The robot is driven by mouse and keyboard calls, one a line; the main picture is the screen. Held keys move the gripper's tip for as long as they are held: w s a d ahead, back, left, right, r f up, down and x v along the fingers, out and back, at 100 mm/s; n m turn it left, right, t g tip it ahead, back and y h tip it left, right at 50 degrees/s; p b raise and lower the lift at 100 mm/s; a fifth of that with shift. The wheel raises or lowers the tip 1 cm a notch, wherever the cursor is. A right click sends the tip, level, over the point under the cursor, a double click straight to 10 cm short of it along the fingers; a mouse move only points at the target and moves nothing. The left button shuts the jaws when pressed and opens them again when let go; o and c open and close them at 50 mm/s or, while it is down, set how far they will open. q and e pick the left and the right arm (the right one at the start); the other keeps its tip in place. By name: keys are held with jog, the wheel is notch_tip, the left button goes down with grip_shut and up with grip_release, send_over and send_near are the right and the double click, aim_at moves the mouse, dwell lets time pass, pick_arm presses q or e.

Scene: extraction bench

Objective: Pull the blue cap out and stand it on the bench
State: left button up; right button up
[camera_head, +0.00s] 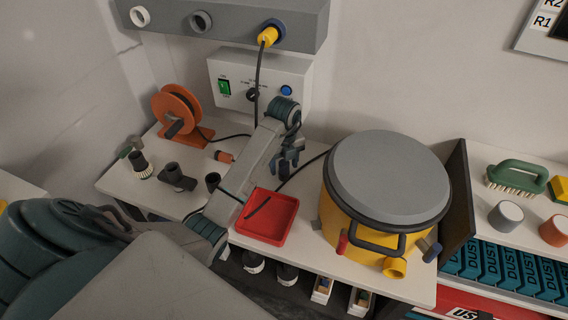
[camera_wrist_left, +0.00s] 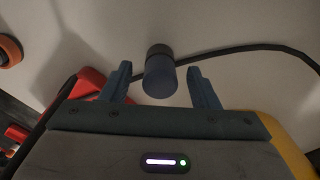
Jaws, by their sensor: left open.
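A short dark blue cylinder with a darker collar, which looks like the blue cap (camera_wrist_left: 160,78), shows in the left wrist view. It lies between and slightly beyond the fingertips, with a gap on each side. My left gripper (camera_wrist_left: 163,85) is open around that line and holds nothing. In the head view my left gripper (camera_head: 287,166) points down over the bench (camera_head: 322,272), behind the red tray and left of the yellow drum. I cannot make out the cap there. My right gripper is not in view.
A red tray (camera_head: 284,234) and a yellow drum with a grey lid (camera_head: 388,178) flank the gripper closely. A black cable (camera_wrist_left: 245,48) runs behind the cap. An orange reel (camera_head: 177,113) and dark fittings (camera_head: 175,175) stand at left. Some bare bench lies before the drum.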

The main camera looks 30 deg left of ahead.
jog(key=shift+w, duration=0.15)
pick_arm(q)
jog(key=shift+r, duration=0.3)
notch_tip(320, 180, up, 3)
jog(key=p, duration=0.2)
jog(key=shift+f+p, duration=0.15)
jog(key=shift+p, duration=0.2)
notch_tip(320, 180, up, 8)
jog(key=p, duration=0.7)
jog(key=shift+f, duration=0.2)
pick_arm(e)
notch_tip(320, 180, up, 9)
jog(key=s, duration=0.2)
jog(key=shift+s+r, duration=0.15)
pick_arm(q)
jog(key=shift+f, duration=0.1)
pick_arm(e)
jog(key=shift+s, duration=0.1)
